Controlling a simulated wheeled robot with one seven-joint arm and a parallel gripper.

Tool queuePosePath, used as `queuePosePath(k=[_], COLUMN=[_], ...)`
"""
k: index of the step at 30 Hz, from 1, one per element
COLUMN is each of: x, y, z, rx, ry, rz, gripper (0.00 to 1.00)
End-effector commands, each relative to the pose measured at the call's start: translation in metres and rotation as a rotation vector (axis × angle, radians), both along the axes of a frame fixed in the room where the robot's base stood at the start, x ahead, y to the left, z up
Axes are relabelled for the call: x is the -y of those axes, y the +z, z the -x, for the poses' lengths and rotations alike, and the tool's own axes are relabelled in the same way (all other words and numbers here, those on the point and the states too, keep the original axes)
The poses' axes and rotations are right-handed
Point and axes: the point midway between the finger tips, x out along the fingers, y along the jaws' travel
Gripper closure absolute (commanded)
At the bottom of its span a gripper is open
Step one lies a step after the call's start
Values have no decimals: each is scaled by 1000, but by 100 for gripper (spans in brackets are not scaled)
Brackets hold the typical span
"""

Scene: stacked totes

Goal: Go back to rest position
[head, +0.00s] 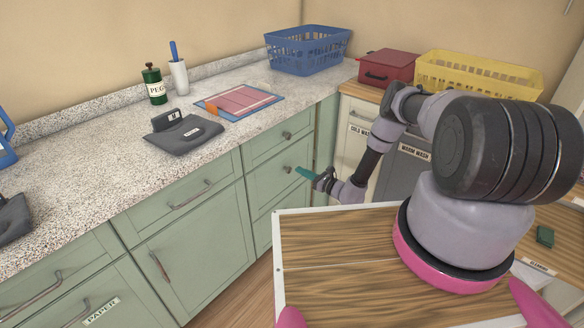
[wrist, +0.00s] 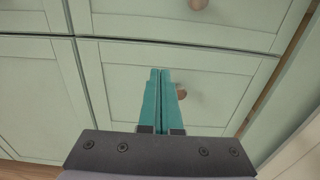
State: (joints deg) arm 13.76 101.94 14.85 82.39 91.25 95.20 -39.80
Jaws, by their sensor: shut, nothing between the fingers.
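My gripper (head: 305,173) has teal fingers and is in front of the green drawer fronts in the head view. In the wrist view, the two fingers (wrist: 160,74) lie together with nothing between them, so it is shut and empty. A round drawer knob (wrist: 181,91) shows just right of the fingers in the wrist view. The fingers appear close to the drawer front (wrist: 215,85), but I cannot tell whether they touch it. The drawers look closed. My arm reaches out from the wooden-topped base at the lower right.
The speckled counter (head: 95,160) runs along the wall. A red box (head: 386,67) and a yellow basket (head: 480,75) stand beyond my arm.

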Motion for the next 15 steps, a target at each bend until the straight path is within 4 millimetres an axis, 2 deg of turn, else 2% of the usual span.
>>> queuePosePath(k=[3,10,13,15], x=[11,16,13,9], y=[0,3,22,48], z=[10,15,8,-1], rx=[-1,4,26,56], ry=[-1,5,43,97], rz=[-1,1,12,32], gripper=[100,100,100,100])
